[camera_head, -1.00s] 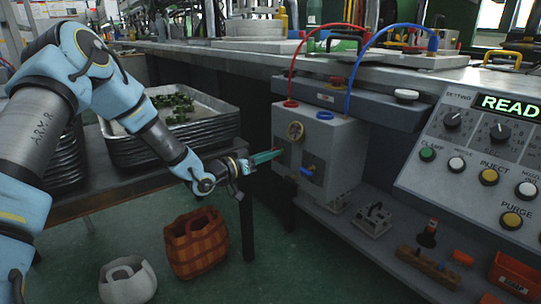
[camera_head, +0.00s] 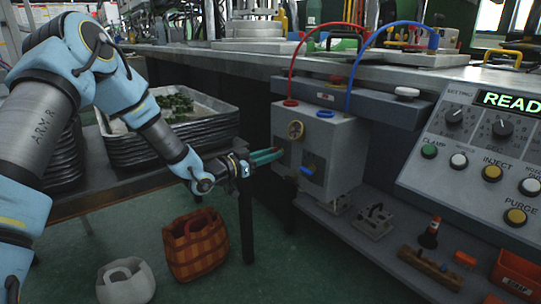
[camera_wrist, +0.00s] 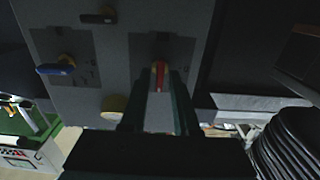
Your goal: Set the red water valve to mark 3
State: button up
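The red water valve handle (camera_wrist: 160,76) shows in the wrist view on a dark plate on the grey box (camera_head: 345,145). My gripper (camera_wrist: 159,88) points at it, with one dark finger on each side of the handle and gaps visible between. In the head view my gripper (camera_head: 280,154) is at the box's left face, its teal fingers spread apart with some red near their tips. Contact with the handle cannot be told. The marks on the plate are too dark to read, so the handle's setting is unclear.
A blue valve handle (camera_head: 306,171) sits close by on the same face, beside a round gauge (camera_head: 296,130). Red (camera_head: 291,70) and blue hoses (camera_head: 362,62) rise from the box. Stacked trays (camera_head: 175,140) stand left of my gripper. A control panel (camera_head: 485,150) is at the right.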

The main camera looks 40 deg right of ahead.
jog(key=shift+o, duration=0.7)
jog(key=a+p, duration=0.1)
jog(key=a, duration=0.9)
jog(key=shift+w+a+p, duration=0.25)
jog(key=shift+a+p, duration=0.1)
jog(key=shift+a, duration=0.05)
jog(key=shift+s, duration=0.1)
